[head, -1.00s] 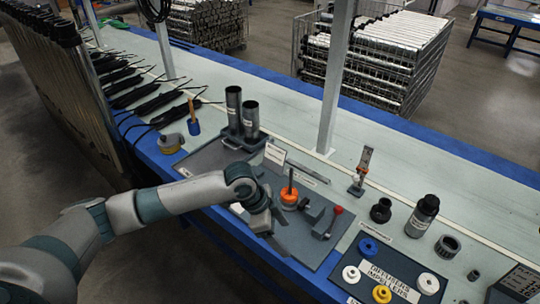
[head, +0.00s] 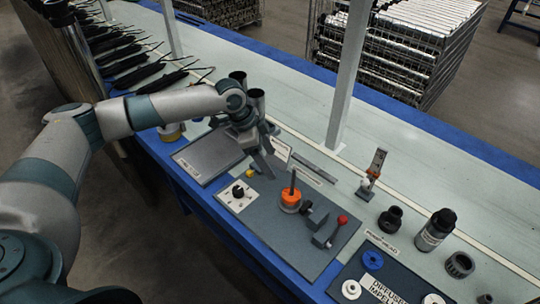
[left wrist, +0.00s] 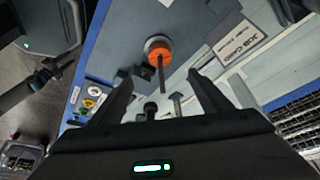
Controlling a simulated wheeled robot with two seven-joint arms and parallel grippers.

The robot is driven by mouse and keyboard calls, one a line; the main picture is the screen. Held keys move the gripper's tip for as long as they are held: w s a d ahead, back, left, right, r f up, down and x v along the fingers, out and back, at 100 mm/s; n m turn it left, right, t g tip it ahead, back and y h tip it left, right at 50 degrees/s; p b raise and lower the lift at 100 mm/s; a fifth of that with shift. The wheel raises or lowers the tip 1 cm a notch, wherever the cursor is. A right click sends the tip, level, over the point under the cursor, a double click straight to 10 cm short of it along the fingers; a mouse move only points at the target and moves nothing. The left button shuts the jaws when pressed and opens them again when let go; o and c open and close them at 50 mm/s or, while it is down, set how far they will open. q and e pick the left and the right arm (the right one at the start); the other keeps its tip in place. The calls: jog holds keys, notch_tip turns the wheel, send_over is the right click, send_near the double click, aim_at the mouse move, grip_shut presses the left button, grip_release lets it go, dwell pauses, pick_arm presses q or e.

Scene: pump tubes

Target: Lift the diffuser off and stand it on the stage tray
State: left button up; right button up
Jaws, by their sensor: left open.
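An orange round part (head: 290,197) sits on a fixture on the grey work plate, with a dark upright rod standing through its middle. I take it for the diffuser, but its label cannot be read. The left wrist view shows it too (left wrist: 158,50), beyond the fingers. A flat grey tray (head: 205,157), perhaps the stage tray, lies left of it with a bare surface. My left gripper (head: 264,166) is open and empty, above the area between the tray and the orange part, apart from both. Its two fingers show in the left wrist view (left wrist: 163,90). My right gripper is out of view.
A red-knobbed lever clamp (head: 332,232) stands right of the orange part. A black-knobbed panel (head: 238,194) is in front. A labelled dark tray (head: 380,280) with rings and a bottle (head: 436,230) are at right.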

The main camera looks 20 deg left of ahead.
pick_arm(q)
send_near(288, 194)
jog(key=p+x, duration=0.1)
jog(key=x, duration=0.4)
jog(key=p+x, duration=0.1)
jog(key=x, duration=0.1)
jog(key=shift+w+d+p, duration=0.25)
jog(key=shift+d+p, duration=0.05)
jog(key=shift+d, duration=0.05)
jog(key=shift+d+f, duration=0.15)
jog(key=shift+f, duration=0.15)
jog(key=shift+w+f, duration=0.1)
jog(key=shift+f, duration=0.25)
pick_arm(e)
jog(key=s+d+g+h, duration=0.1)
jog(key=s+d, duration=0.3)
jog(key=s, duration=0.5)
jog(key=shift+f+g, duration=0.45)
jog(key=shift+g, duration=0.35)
pick_arm(q)
jog(key=c, duration=1.4)
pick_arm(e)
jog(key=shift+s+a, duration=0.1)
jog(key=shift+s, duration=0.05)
pick_arm(q)
jog(key=shift+r+p, duration=0.5)
jog(key=shift+r, duration=0.15)
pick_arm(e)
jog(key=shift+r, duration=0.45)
